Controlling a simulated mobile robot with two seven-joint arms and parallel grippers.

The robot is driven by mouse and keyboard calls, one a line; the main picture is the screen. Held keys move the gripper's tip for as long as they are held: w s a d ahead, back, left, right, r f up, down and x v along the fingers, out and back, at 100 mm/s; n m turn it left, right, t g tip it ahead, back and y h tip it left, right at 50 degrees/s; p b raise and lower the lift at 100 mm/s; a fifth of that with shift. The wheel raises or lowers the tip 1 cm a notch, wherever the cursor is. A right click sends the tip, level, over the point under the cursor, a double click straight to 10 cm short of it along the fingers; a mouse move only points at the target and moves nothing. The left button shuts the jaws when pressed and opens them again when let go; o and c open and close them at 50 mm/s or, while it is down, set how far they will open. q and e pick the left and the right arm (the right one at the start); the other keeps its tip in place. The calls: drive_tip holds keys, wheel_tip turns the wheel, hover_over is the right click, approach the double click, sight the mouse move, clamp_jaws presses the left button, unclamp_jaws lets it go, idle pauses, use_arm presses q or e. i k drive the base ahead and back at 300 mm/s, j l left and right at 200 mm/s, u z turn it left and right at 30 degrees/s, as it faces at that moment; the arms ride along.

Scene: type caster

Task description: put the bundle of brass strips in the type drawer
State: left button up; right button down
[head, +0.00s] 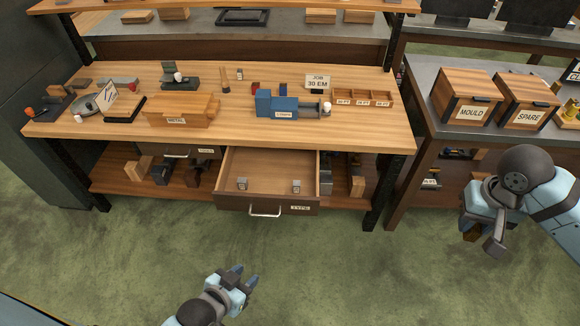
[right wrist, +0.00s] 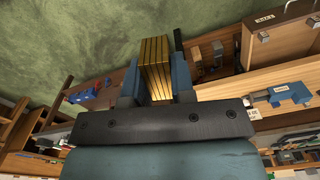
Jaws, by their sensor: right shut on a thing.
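The type drawer (head: 264,171) is pulled open under the bench, with a bar handle and a TYPE label on its front. Two small grey blocks sit inside it near the front; most of its floor is bare. The bundle of brass strips (right wrist: 155,62) is clamped between the fingers of my right gripper (right wrist: 154,85). In the head view my right gripper (head: 478,238) hangs over the floor, well to the right of the drawer and apart from it. My left gripper (head: 245,277) is open and empty over the floor in front of the drawer.
The bench top (head: 230,75) carries a METAL box (head: 180,110), a blue tool (head: 280,104) and a compartment tray (head: 362,97). MOULD (head: 466,97) and SPARE (head: 527,101) boxes stand on the right-hand bench. The green floor before the drawer is clear.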

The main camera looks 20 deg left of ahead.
sight(278, 184)
drive_tip(key=i+j+u, duration=0.1)
drive_tip(key=i+j, duration=0.25)
drive_tip(key=j, duration=0.2)
drive_tip(key=i+j+u, duration=0.15)
drive_tip(key=i+j, duration=0.2)
drive_tip(key=j, duration=0.2)
drive_tip(key=i+j+u, duration=0.1)
drive_tip(key=i+j, duration=0.25)
drive_tip(key=j, duration=0.15)
